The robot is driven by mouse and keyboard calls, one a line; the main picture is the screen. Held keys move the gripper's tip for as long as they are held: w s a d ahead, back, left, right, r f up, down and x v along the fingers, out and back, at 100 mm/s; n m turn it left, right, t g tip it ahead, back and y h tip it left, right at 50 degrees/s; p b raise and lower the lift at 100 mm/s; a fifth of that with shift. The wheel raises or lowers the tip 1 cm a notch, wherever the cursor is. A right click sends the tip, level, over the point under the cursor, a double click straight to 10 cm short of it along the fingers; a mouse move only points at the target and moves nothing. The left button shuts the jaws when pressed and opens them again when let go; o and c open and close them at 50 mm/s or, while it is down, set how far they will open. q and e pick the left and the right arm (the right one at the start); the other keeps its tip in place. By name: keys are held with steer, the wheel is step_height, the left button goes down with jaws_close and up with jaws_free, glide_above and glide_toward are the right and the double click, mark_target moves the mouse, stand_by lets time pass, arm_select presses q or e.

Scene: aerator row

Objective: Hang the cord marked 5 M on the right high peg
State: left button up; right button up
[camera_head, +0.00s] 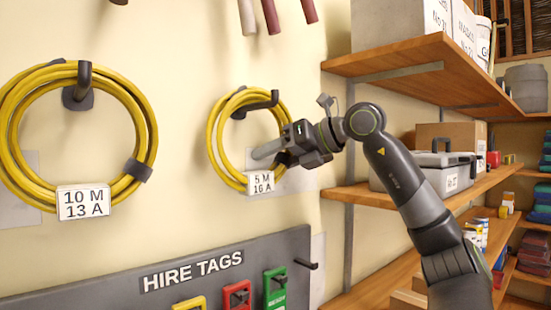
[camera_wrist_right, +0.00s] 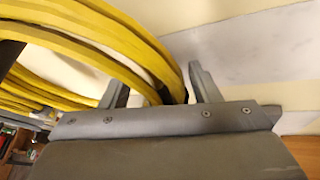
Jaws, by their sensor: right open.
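The yellow cord marked 5 M 16 A (camera_head: 214,140) is a coil against the wall, with its white label (camera_head: 261,183) at its lower right. The dark right high peg (camera_head: 262,103) is at the coil's top, and the coil appears to hang over it. My right gripper (camera_head: 268,154) is at the coil's right side with its jaws open. In the right wrist view, the yellow strands (camera_wrist_right: 120,42) run down between the two grey fingers (camera_wrist_right: 160,88); I cannot tell whether they touch. My left gripper is out of view.
A larger yellow coil marked 10 M 13 A (camera_head: 145,120) hangs on a dark peg (camera_head: 82,82) at left. Below is a grey HIRE TAGS board (camera_head: 110,290) with coloured tags, and a small peg (camera_head: 306,265) sticks out nearby. Wooden shelves (camera_head: 400,60) with boxes stand at right.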

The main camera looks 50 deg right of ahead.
steer(key=shift+s+d+r, duration=0.15)
steer(key=shift+s+d, duration=0.05)
steer(key=shift+s, duration=0.25)
steer(key=b+v, duration=0.2)
steer(key=v, duration=1.4)
steer(key=shift+s+r, duration=0.2)
steer(key=shift+s, duration=0.05)
steer(key=shift+w+a, duration=0.1)
